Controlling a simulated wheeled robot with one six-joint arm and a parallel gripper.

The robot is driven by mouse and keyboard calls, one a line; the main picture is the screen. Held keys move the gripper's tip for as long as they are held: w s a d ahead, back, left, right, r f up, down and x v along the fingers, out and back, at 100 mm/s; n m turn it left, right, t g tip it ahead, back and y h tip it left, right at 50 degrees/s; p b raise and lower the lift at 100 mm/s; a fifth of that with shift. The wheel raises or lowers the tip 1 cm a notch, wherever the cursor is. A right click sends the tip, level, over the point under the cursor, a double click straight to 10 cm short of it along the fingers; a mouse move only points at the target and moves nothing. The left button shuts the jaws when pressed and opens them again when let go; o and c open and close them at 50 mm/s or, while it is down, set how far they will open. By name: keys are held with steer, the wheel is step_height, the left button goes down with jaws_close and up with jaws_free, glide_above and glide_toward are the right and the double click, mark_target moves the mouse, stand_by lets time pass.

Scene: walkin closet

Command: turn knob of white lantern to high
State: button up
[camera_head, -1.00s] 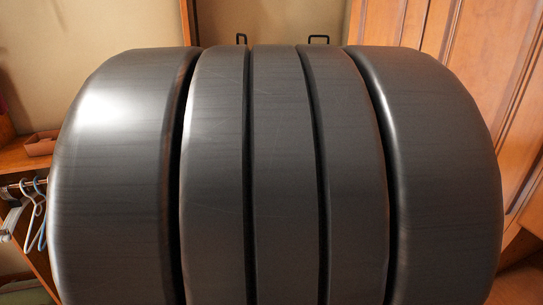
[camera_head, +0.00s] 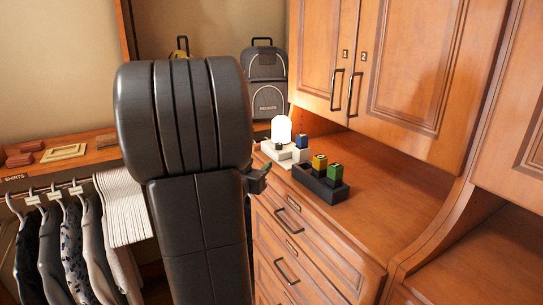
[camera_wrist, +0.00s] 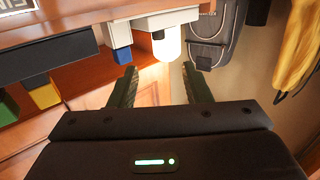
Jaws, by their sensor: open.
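The white lantern (camera_head: 281,130) glows on the wooden counter at its far left end. It has a white base with a small dark part (camera_head: 281,145) low on it; I cannot tell a knob or its setting. In the wrist view the lantern (camera_wrist: 167,42) shows upside down at the top, beyond the fingers. My gripper (camera_head: 262,178) is in front of the counter's left edge, apart from the lantern and nearer the camera. In the wrist view my gripper (camera_wrist: 160,88) is open, with nothing between its fingers.
A blue-topped white item (camera_head: 301,150) stands beside the lantern. A dark tray (camera_head: 322,187) holds yellow and green blocks nearer on the counter. A grey backpack (camera_head: 268,95) stands behind. Cabinets (camera_head: 425,65) hang above. Hanging clothes (camera_head: 70,235) are left.

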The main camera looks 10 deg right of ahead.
mark_target(279, 144)
steer(key=p+x, duration=0.1)
steer(key=x, duration=1.3)
steer(key=shift+s+d+r+p, duration=0.1)
steer(key=shift+d+r+p, duration=0.05)
steer(key=shift+p, duration=0.2)
jaws_close()
steer(key=shift+r, duration=0.1)
